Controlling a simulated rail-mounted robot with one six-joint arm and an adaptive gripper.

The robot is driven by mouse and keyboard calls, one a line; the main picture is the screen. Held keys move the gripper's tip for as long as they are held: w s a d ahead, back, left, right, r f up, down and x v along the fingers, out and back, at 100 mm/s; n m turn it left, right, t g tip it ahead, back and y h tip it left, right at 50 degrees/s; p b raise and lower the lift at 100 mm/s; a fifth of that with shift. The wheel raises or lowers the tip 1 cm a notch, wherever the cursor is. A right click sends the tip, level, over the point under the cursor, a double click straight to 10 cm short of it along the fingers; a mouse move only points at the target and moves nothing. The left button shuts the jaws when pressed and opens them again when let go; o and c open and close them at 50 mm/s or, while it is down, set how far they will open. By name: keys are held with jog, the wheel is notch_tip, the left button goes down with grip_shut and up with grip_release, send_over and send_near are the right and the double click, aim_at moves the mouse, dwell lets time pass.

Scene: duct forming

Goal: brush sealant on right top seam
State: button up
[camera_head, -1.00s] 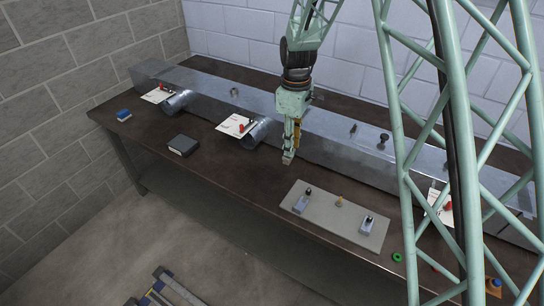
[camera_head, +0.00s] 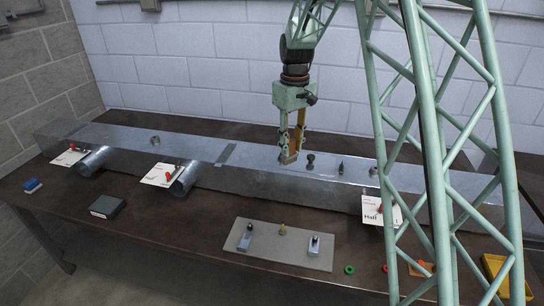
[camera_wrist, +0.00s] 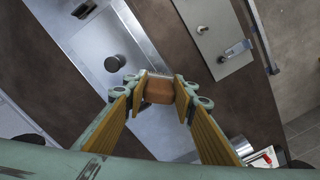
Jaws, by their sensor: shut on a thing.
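The long grey metal duct (camera_head: 330,187) lies along the back of the bench. My gripper (camera_head: 291,148) points down over the duct top, right of the middle band. It is shut on a small brown block-like piece, probably the brush (camera_wrist: 159,90), which shows between the yellow-padded fingers in the wrist view. I cannot tell whether its lower end touches the metal. No wet sealant can be made out.
Black knobs (camera_head: 311,162) stand on the duct just right of my gripper. Round stubs with white cards (camera_head: 158,175) stick out in front. A grey mat (camera_head: 283,248) with small tools lies on the bench, and a yellow tray (camera_head: 497,268) is at right.

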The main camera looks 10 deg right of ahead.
jog(key=shift+d+m+b, duration=0.45)
jog(key=shift+d+m, duration=0.15)
jog(key=shift+d, duration=1.05)
jog(key=shift+s, duration=0.1)
